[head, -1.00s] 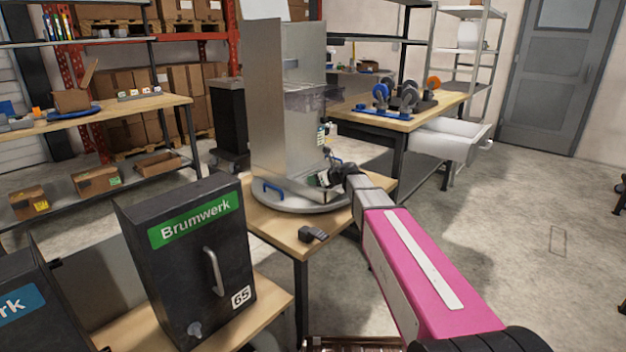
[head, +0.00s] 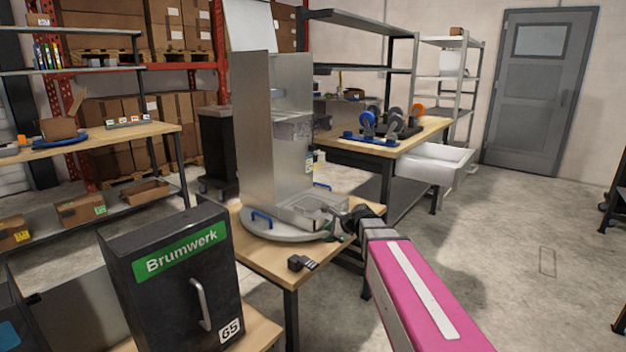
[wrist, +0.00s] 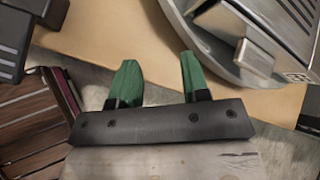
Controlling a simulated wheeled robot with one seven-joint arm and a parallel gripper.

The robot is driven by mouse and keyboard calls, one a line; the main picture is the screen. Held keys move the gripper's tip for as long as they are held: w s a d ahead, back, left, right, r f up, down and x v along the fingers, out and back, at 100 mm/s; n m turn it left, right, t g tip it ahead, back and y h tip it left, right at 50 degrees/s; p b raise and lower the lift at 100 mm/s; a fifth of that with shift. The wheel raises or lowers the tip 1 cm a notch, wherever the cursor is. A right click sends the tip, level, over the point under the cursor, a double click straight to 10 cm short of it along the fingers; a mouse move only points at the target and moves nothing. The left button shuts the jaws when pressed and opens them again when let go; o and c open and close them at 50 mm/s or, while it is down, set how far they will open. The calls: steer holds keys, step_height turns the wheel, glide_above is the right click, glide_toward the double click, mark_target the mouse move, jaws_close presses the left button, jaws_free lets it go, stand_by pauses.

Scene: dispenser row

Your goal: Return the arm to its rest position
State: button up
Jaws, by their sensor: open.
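My pink arm reaches in from the lower right in the head view. My gripper (head: 334,232) is at the near right edge of the round grey base of the metal dispenser, partly hidden by my wrist. In the wrist view my gripper (wrist: 157,78) shows two green fingers spread apart with nothing between them. They point over the wooden table top, beside the round grey base (wrist: 190,50).
The tall metal dispenser (head: 255,130) stands on its wooden table (head: 262,262) with a small black block (head: 300,263) in front. A black Brumwerk box (head: 180,280) stands at the near left. Floor at right is clear.

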steer(key=s+d+f+n+g+h, duration=0.2)
steer(key=s+d+f+n+h, duration=0.2)
steer(key=s+n, duration=0.5)
steer(key=s+d+f+n+g+h, duration=0.3)
steer(key=s+d+f+n+h, duration=0.1)
steer(key=s+d+f+n, duration=0.4)
steer(key=s+f+n, duration=0.1)
steer(key=s+f, duration=0.1)
steer(key=s, duration=0.1)
steer(key=shift+s+d+g, duration=0.3)
steer(key=shift+s+d, duration=0.05)
steer(key=shift+f, duration=0.1)
stand_by(0.5)
